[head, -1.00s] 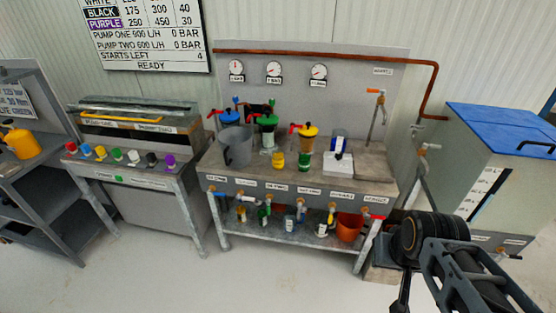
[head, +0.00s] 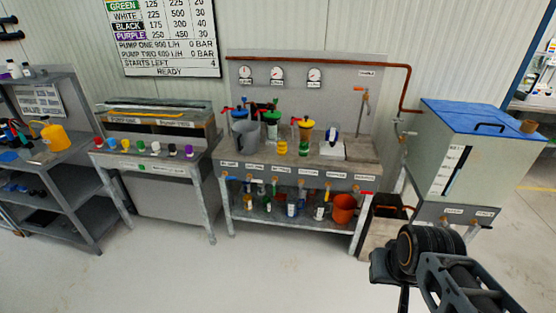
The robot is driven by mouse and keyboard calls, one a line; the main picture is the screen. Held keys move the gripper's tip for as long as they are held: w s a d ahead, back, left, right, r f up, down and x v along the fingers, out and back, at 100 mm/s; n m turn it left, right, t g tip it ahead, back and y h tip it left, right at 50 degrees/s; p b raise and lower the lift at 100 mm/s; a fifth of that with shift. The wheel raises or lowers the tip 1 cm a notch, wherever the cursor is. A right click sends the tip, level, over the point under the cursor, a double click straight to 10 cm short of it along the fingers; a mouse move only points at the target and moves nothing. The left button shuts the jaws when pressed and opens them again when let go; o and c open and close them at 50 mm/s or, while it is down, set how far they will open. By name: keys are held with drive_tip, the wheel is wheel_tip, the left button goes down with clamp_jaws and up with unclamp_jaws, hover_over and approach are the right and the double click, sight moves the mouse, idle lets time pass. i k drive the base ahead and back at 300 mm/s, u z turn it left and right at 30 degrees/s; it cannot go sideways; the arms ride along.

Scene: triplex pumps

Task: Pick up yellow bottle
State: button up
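A small yellow container (head: 281,147), perhaps the yellow bottle, stands upright on the pump bench top (head: 345,172), left of a green container (head: 304,148). Several small bottles (head: 292,206) stand on the bench's lower shelf; their colours are hard to tell at this size. A larger yellow jug (head: 55,137) stands on the grey shelf unit at the left. My gripper (head: 388,276) is at the lower right, in front of the bench and well apart from these things. Its fingers are mostly hidden behind my wrist, so its opening does not show.
A grey jug (head: 245,138) and a white box (head: 332,150) stand on the bench. An orange bucket (head: 343,209) sits on its lower shelf. A blue-lidded tank (head: 470,160) stands at the right. A table with coloured caps (head: 150,165) stands left. The floor in front is clear.

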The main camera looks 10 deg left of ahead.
sight(281, 141)
drive_tip(key=z, duration=0.55)
drive_tip(key=k, duration=0.2)
drive_tip(key=u, duration=1.9)
drive_tip(key=i, duration=0.75)
drive_tip(key=u, duration=0.6)
drive_tip(key=i, duration=0.9)
drive_tip(key=z, duration=0.6)
drive_tip(key=i, duration=0.65)
drive_tip(key=z, duration=1.1)
drive_tip(key=i, duration=0.4)
drive_tip(key=z, duration=0.45)
